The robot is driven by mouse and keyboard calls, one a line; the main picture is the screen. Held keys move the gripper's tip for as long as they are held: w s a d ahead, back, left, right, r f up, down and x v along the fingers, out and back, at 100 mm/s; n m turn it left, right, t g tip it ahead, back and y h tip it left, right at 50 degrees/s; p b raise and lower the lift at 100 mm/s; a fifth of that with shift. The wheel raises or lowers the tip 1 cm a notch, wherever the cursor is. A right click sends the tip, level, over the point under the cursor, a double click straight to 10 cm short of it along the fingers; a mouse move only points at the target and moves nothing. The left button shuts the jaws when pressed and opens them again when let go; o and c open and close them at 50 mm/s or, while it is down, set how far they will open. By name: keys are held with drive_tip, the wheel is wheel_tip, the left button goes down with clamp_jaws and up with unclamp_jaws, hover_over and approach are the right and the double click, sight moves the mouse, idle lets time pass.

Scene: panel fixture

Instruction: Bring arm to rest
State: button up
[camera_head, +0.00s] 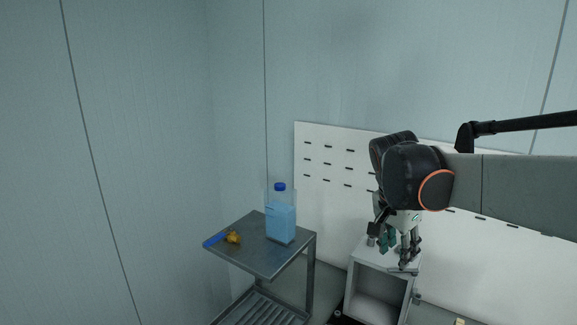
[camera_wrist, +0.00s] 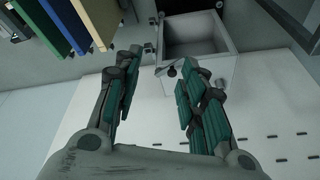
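My arm reaches in from the right in the head view and bends down at the dark wrist. My gripper (camera_head: 398,245) hangs above a small open-fronted white box (camera_head: 363,255), in front of the white slotted panel (camera_head: 335,165). In the wrist view my gripper (camera_wrist: 158,85) has its green-padded fingers spread well apart with nothing between them. The white box (camera_wrist: 232,62) lies beyond the fingertips there, with a small dark knob-like part (camera_wrist: 172,72) by its edge. Whether a fingertip touches the box is not clear.
A metal cart (camera_head: 262,262) at the left holds a clear container of blue liquid with a blue cap (camera_head: 281,222), a yellow item (camera_head: 233,237) and a blue-handled item (camera_head: 214,240). Coloured boards (camera_wrist: 75,22) stand at the wrist view's upper left. Walls close the left and back.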

drive_tip(key=s+a+f+n+t+y+b, duration=0.1)
drive_tip(key=s+a+f+n+t+b, duration=0.1)
drive_tip(key=s+f+n, duration=0.4)
drive_tip(key=s+a+f+n+t+y+b, duration=0.1)
drive_tip(key=s+a+f+n+t+b, duration=0.1)
drive_tip(key=s+f, duration=0.5)
drive_tip(key=s+n+t+b, duration=0.1)
drive_tip(key=s+n+b, duration=0.1)
drive_tip(key=s, duration=0.4)
drive_tip(key=shift+s+n+y+b, duration=0.3)
drive_tip(key=shift+n+y+b, duration=0.1)
drive_tip(key=shift+n, duration=0.5)
